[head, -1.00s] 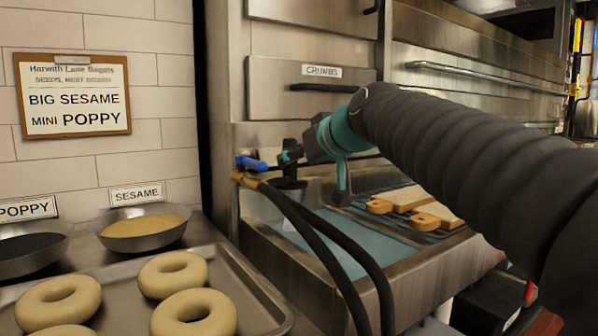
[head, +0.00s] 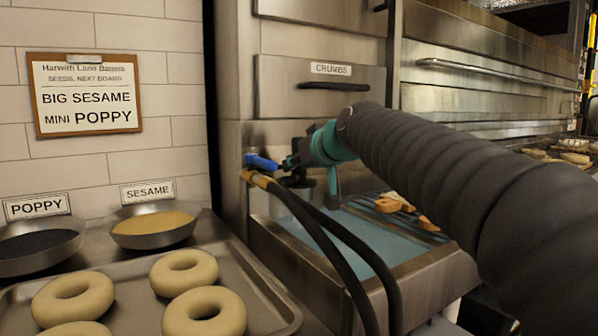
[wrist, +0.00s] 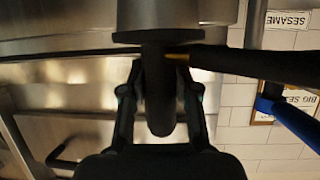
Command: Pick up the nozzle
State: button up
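The nozzle, a dark fitting with a blue lever (head: 262,163), stands at the left end of the steel basin, with a black hose and brass collar running from it. My gripper (head: 290,163) is at the nozzle, just right of the blue lever. In the wrist view a dark rounded body (wrist: 160,100) lies between my two fingers, below a round metal part (wrist: 158,20). The fingers are on both sides of it and very close. Whether they press on it I cannot tell. The blue lever shows at the right of the wrist view (wrist: 290,120).
A tray (head: 262,295) of bagels is at front left. The poppy bowl (head: 35,245) and sesame bowl (head: 155,228) stand behind it. The black hose (head: 350,245) loops down over the basin front.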

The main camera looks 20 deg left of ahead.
grip_shut()
jog(key=shift+r, duration=0.15)
jog(key=shift+r, duration=0.25)
notch_tip(320, 180, up, 4)
jog(key=shift+f+p, duration=0.1)
jog(key=shift+p, duration=0.45)
jog(key=d+r+p, duration=0.1)
jog(key=d+r, duration=0.7)
jog(key=d, duration=0.3)
jog(key=shift+s+d+r, duration=0.2)
jog(key=shift+d+r, duration=0.05)
jog(key=shift+d, duration=0.1)
